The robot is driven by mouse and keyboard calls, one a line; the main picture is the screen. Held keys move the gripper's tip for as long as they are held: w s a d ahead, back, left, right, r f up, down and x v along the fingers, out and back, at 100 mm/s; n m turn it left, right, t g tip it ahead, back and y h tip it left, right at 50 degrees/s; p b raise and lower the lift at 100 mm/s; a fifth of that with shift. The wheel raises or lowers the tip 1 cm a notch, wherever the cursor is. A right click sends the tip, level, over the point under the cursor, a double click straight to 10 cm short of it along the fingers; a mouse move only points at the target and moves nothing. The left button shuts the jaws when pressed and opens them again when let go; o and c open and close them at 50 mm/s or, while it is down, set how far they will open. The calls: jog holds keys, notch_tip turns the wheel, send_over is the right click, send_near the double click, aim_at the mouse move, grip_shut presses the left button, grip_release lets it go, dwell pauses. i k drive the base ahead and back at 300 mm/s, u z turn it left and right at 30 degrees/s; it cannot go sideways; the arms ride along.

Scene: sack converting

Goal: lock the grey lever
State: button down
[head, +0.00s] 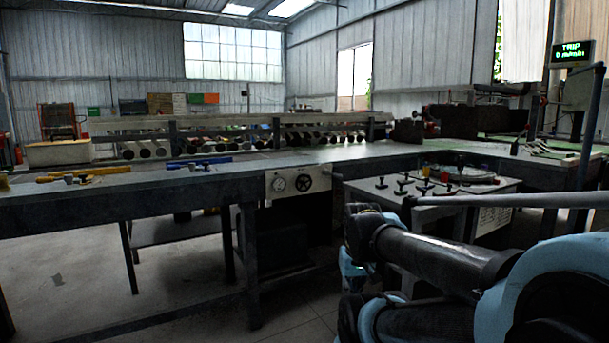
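I cannot make out the grey lever for certain. A yellow-handled lever fixture (85,173) lies at the left end of the long bench, and a blue-handled one (200,162) sits to its right. A small pale, greyish item (540,149) lies on the right-hand bench, too small to tell whether it is a lever. My arm, blue and dark, fills the lower right. My gripper's fingers cannot be seen.
The long bench (150,190) has a gauge-and-handwheel panel (297,182) on its front. A control box (465,205) with several knobs stands to the right. A grey rail (505,200) crosses at right. Open floor (70,270) lies at lower left. A sign (573,54) reads TRIP.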

aim_at(325, 173)
jog(key=u, duration=0.6)
jog(key=k, duration=0.75)
jog(key=u, duration=0.4)
jog(key=i, duration=1)
jog(key=z, duration=1)
jog(key=i, duration=1)
jog(key=z, duration=0.8)
jog(key=i, duration=0.35)
jog(key=z, duration=0.1)
